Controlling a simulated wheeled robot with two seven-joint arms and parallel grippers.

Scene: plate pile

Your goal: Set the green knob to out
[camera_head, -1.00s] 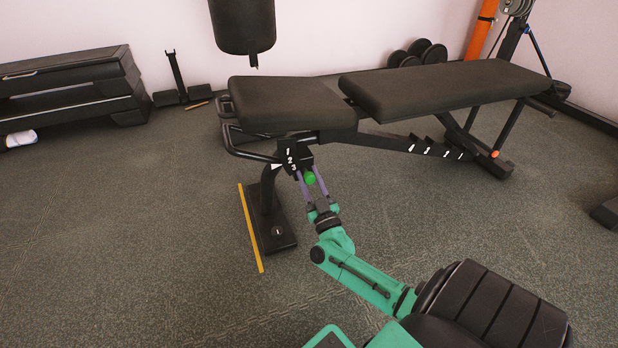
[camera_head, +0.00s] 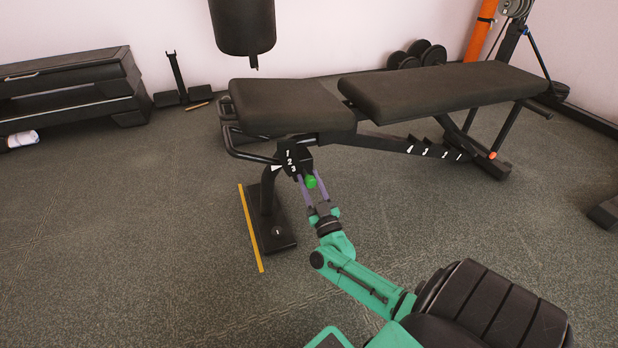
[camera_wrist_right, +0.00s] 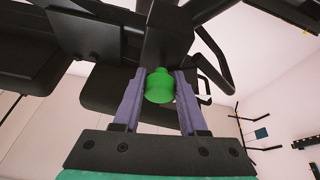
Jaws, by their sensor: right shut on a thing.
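The green knob (camera_head: 310,182) sits on the bench's black bracket (camera_head: 293,160), just below the numbers 1, 2, 3. My right gripper (camera_head: 312,183) comes up from below with its two purple fingers on either side of the knob. In the right wrist view the knob (camera_wrist_right: 160,86) lies between the fingertips of my gripper (camera_wrist_right: 160,80), which is shut on it. Above the knob a dark post of the bench shows. My left gripper is in neither view.
A punching bag (camera_head: 243,25) hangs behind. The floor in front is clear.

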